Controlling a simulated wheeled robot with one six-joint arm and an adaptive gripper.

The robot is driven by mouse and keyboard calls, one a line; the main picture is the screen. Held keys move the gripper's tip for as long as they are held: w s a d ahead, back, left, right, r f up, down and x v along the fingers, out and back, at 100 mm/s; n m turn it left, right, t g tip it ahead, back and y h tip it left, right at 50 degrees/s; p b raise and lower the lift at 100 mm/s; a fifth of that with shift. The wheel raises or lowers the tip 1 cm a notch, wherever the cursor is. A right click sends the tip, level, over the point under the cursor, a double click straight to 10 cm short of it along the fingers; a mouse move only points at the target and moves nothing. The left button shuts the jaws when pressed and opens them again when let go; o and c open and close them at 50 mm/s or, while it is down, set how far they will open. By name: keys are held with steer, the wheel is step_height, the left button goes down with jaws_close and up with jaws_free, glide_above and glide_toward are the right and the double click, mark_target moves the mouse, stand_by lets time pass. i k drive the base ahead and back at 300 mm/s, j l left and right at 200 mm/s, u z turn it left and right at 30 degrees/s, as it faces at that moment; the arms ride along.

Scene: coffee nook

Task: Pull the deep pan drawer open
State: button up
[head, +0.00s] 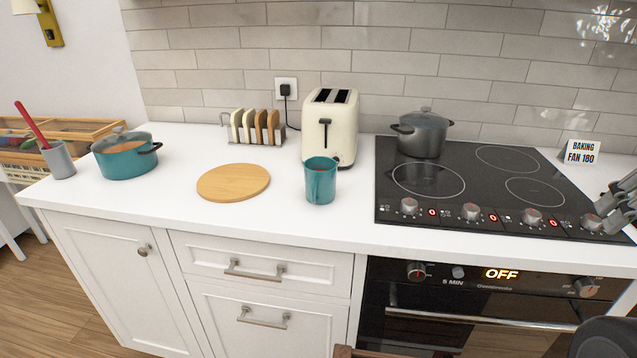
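The deep pan drawer (220,319) is the lower white drawer front left of the oven, below a shallower drawer (205,255). It looks shut, with its front in line with the one above. Its metal bar handle (263,318) runs across the upper part of the front. The bottom of the drawer is cut off by the picture's edge. My gripper (609,211) is at the right edge, above the right end of the hob and far from the drawer handle. It is partly cut off, and its finger gap is not clear.
The oven (470,300) beside the drawers reads OFF. A cupboard door (120,280) is on their left. On the worktop are a teal mug (320,182), round board (232,182), toaster (328,130), toast rack (256,128) and teal pot (122,157). A grey pot (422,135) stands on the hob (470,160).

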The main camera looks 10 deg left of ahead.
mark_target(237, 324)
steer(key=u, duration=1.3)
